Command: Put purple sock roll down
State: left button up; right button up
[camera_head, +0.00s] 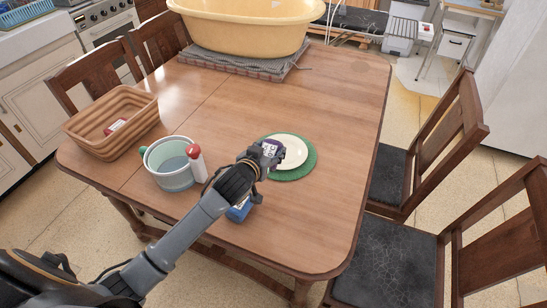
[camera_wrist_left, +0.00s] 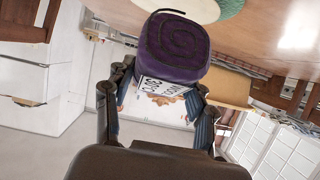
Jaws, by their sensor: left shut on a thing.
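My left gripper (camera_head: 266,156) is shut on the purple sock roll (camera_head: 271,147), near the middle of the table. In the head view, the roll overlaps the left edge of a cream plate (camera_head: 293,152) on a round green mat (camera_head: 300,174). The left wrist view shows the dark purple spiral of the roll (camera_wrist_left: 178,46) and a white label with black print, between the fingers of the left gripper (camera_wrist_left: 165,85). I cannot tell whether the roll touches the plate or is above it. My right gripper is not in view.
On the wooden table (camera_head: 300,235) are a brown basket (camera_head: 112,120), a pale bucket (camera_head: 172,165), a red-and-white bottle (camera_head: 197,163) and a blue item (camera_head: 239,211) partly under my arm. A yellow tub (camera_head: 245,30) stands at the back. The table's right side is clear. Chairs (camera_head: 440,150) stand around.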

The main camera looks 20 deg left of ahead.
aim_at(272, 151)
pick_arm(q)
jog(key=w+f, duration=0.2)
jog(key=f, duration=0.1)
jog(key=shift+w, duration=0.35)
notch_tip(272, 151, down, 4)
jog(key=shift+w+r, duration=0.1)
jog(key=shift+r, duration=0.15)
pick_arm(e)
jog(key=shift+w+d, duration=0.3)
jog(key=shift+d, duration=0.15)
pick_arm(q)
jog(key=o, duration=1.1)
jog(key=shift+o, duration=0.2)
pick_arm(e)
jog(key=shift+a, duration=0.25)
